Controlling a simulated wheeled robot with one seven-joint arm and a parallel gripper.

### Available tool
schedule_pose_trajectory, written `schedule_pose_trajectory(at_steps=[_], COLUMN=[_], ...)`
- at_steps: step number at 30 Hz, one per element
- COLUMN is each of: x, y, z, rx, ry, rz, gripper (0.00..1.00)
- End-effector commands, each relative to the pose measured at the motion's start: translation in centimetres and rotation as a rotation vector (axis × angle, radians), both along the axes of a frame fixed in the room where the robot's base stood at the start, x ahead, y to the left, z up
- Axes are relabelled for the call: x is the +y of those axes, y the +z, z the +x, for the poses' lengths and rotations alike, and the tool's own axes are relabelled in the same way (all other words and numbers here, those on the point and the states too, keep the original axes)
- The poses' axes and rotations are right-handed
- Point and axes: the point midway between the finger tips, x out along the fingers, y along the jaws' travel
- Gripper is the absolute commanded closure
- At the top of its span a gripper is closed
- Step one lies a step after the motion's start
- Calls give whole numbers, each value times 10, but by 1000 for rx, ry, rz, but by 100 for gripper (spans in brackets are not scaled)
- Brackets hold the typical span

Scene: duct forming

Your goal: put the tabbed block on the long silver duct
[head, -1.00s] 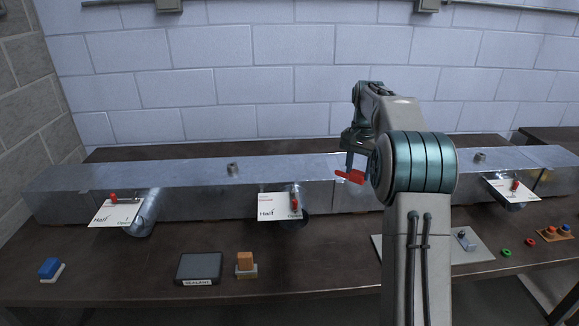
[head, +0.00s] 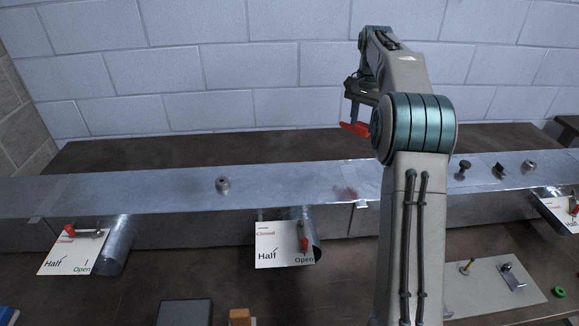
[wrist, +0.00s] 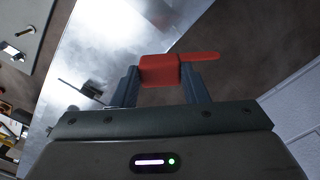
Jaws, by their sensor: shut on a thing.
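My gripper (wrist: 160,85) is shut on the red tabbed block (wrist: 160,70), whose flat tab sticks out to the right in the wrist view. In the head view the red block (head: 354,129) hangs below my gripper (head: 355,118), in front of the wall and the table's back edge. The long silver duct (head: 120,192) runs across the table. In the wrist view the duct's shiny top (wrist: 120,40) lies below and to the left of the block. The block appears held above it, apart from it. A faint reddish reflection shows on the duct top.
A round knob (head: 222,185) and several small dark fittings (head: 499,170) stand on the duct top. White cards with red handles (head: 285,245) hang at its front. A light plate with small parts (head: 490,287) lies front right. The duct's middle top is bare.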

Motion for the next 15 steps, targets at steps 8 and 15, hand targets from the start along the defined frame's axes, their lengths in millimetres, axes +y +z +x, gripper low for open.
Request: schedule_pose_trajectory(at_steps=[8,15], x=[9,36], y=[-10,-30], z=[-12,-36], rx=[1,2], ry=[-2,1], rz=[1,1], gripper=[83,83])
